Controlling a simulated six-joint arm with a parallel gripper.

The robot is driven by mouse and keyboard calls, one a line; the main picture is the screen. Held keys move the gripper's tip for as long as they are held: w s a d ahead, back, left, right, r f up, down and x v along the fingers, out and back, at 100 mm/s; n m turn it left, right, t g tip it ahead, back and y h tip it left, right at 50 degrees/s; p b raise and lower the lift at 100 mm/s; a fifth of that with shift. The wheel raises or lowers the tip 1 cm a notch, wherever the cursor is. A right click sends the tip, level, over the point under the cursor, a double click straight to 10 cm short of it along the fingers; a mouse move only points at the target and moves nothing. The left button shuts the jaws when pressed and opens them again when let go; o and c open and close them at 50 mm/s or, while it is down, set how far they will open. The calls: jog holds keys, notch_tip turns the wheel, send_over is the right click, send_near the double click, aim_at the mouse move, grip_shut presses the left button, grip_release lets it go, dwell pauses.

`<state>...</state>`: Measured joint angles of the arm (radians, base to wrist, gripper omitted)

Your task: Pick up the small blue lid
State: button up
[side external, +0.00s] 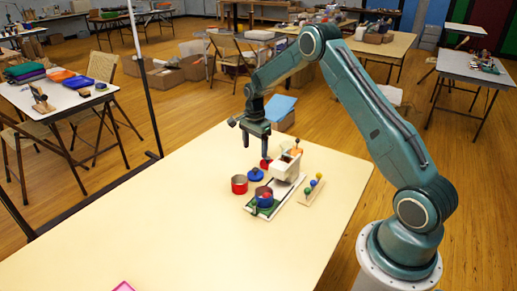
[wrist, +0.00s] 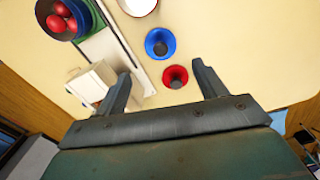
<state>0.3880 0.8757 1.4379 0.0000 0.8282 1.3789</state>
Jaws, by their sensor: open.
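The small blue lid (side external: 255,174) lies on the cream table, with a raised knob on top. In the wrist view the blue lid (wrist: 160,34) is round with a dark centre, just beyond my fingertips. A red lid-like piece (side external: 265,162) lies close behind it; in the wrist view this red piece (wrist: 168,82) shows between my fingers. My gripper (side external: 253,154) points down above these two pieces. Its jaws are open and empty, and the fingers (wrist: 162,76) are wide apart. I cannot tell its exact height over the lid.
A red pot (side external: 239,186) stands left of the blue lid. A white box-like piece (side external: 285,167) stands close on the right, by a green-and-white tray (side external: 278,207) bearing a dark cup. The table's (side external: 180,220) left and front are mostly clear.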

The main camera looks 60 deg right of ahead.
aim_at(255, 169)
jog(key=shift+f, duration=2.9)
jog(key=shift+f, duration=0.1)
jog(key=shift+f, duration=2.45)
jog(key=shift+c, duration=0.4)
jog(key=c, duration=0.6)
